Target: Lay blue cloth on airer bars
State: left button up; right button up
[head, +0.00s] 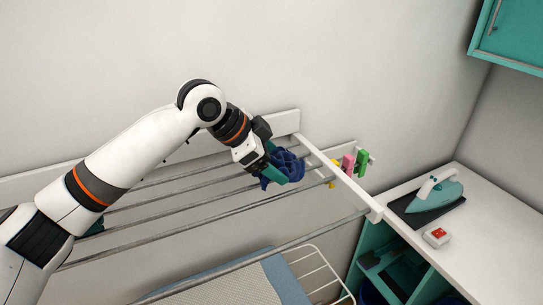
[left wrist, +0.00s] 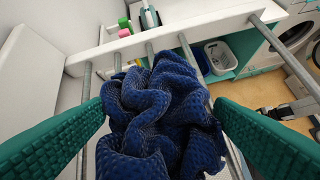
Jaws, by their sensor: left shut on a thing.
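The blue cloth (head: 284,166) is bunched up in my left gripper (head: 270,168), near the right end of the airer in the head view. In the left wrist view the crumpled cloth (left wrist: 162,118) fills the space between the two green fingers of the left gripper (left wrist: 165,125). The grey airer bars (head: 190,202) run below and beside it, and they also show in the wrist view (left wrist: 117,62). I cannot tell whether the cloth touches the bars.
The airer's white end rail (head: 345,180) is just right of the cloth, with colored pegs (head: 350,162) beyond it. An iron (head: 434,193) and a small white-and-red box (head: 436,236) stand on the white counter (head: 500,240). An ironing board (head: 245,285) is below the bars.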

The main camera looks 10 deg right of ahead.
pick_arm(q)
jog(key=o, duration=1)
jog(key=shift+c, duration=0.2)
jog(key=b+v, duration=0.4)
jog(key=v, duration=0.8)
